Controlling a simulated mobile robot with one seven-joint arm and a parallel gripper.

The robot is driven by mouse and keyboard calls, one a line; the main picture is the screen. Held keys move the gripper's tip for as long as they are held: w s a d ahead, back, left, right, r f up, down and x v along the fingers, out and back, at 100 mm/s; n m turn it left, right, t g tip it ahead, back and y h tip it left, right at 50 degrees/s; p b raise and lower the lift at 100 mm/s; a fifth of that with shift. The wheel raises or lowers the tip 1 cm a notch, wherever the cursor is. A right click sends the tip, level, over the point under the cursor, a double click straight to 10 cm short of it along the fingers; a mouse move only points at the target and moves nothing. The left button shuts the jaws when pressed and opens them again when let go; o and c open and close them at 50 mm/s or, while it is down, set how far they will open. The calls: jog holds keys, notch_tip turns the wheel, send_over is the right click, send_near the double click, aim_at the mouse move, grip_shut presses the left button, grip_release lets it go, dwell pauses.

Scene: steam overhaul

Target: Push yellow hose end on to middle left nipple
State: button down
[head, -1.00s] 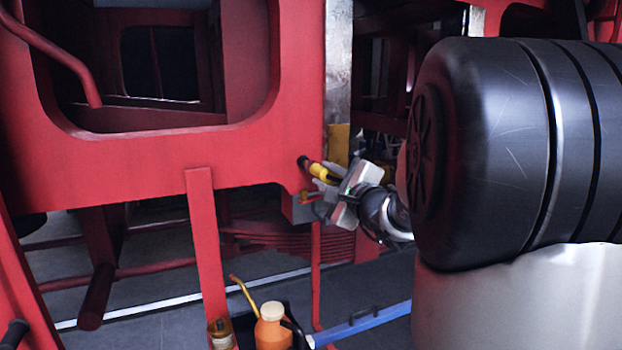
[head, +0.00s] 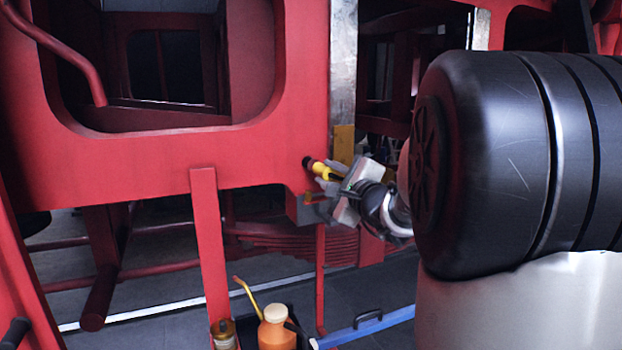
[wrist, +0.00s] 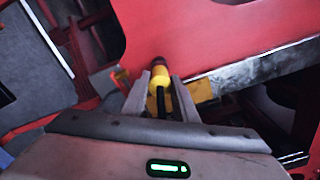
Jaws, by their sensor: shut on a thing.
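The yellow hose end (head: 320,169) is held in my gripper (head: 328,180) in front of the red frame, near its lower right corner. A dark round piece, seemingly the nipple (head: 307,162), shows right at the tip of the hose end. In the wrist view the hose end (wrist: 160,76) lies between the two fingers of my gripper (wrist: 160,84), with the dark reddish piece (wrist: 158,62) directly beyond it. They look in line and touching; I cannot tell how far the hose end is over the nipple. A black hose (wrist: 161,103) runs back between the fingers.
The red frame (head: 130,160) fills the left and middle. A yellow block (head: 344,143) sits close beside my gripper. A large black cylinder (head: 500,160) is mounted at right.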

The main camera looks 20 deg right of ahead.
jog(key=shift+w+a+b, duration=0.1)
jog(key=shift+w+b, duration=0.4)
jog(key=shift+w, duration=0.25)
jog(key=c, duration=1.3)
grip_release()
jog(key=shift+c, duration=0.2)
jog(key=shift+f, duration=0.1)
